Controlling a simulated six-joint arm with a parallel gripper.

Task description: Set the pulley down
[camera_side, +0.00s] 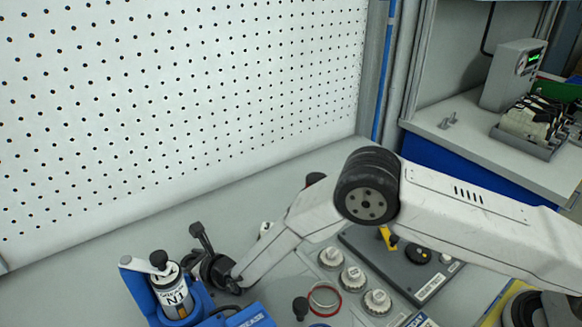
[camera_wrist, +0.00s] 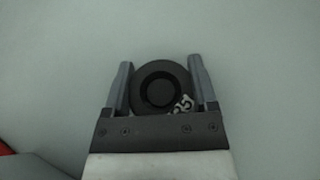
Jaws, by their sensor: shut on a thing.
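The pulley (camera_wrist: 159,90) is a round black disc with a dark central bore and a pale marking that looks like "25" at its lower right. In the wrist view it sits between the two grey fingers of my gripper (camera_wrist: 162,82), which are shut on its sides. Plain grey surface shows behind it; its height above that surface cannot be told. In the side view the dark end of my arm is low at the left, behind a blue fixture, and the pulley cannot be clearly made out there.
Several white-capped knobs (camera_side: 352,278), a red ring (camera_side: 324,299) and a dark grey box (camera_side: 427,285) are at right. A white pegboard (camera_side: 180,110) rises behind. Bare grey table lies along it.

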